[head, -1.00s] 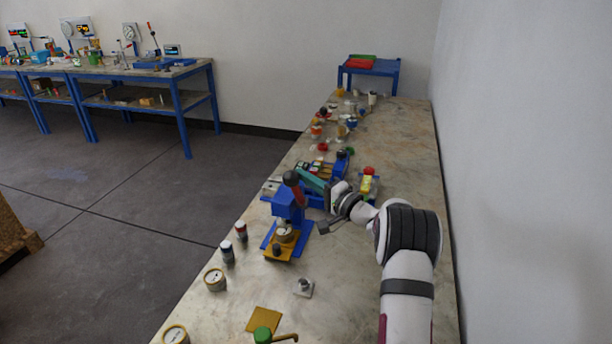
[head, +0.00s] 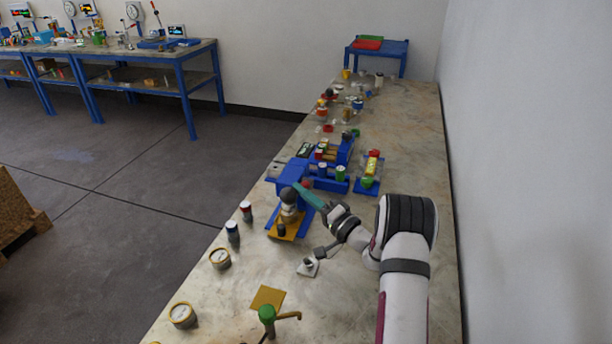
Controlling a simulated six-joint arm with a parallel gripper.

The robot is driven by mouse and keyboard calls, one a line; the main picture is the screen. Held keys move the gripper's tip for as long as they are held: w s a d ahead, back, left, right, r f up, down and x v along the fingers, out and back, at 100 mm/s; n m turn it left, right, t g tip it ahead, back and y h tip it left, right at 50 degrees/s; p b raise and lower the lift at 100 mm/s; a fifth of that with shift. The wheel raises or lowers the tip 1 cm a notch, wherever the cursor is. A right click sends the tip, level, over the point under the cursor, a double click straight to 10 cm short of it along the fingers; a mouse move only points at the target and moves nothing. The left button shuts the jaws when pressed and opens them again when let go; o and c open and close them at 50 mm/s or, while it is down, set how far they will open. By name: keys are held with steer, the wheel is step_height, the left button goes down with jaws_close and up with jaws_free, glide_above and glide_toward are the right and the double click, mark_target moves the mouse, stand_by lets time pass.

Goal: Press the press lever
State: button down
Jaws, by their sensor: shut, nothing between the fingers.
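The blue press (head: 284,178) stands on the bench left of my arm. Its lever ends in a dark round knob (head: 288,195), low in front of the press body. A bit of the red lever shaft (head: 307,183) shows behind my gripper. My gripper (head: 298,187), with teal fingers, is shut and empty, its tips right beside the knob and lever. I cannot tell if they touch. A small vessel (head: 289,214) sits under the press head, partly hidden by the knob. A yellow plate (head: 287,232) lies at the front of the press base.
Behind the press are a blue rack (head: 335,183) and a blue tray (head: 367,187) with a yellow part. Two small jars (head: 233,232) and a gauge (head: 220,259) stand front left. A white-based fitting (head: 308,267) and a green-topped tap (head: 267,315) are nearer.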

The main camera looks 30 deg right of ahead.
step_height(320, 180, down, 10)
steer(key=s+a, duration=0.1)
steer(key=shift+s+a+f, duration=0.2)
steer(key=shift+s+a, duration=0.1)
stand_by(0.3)
stand_by(0.4)
steer(key=s+d, duration=0.6)
steer(key=shift+s+d, duration=0.3)
steer(key=shift+d, duration=0.05)
stand_by(0.8)
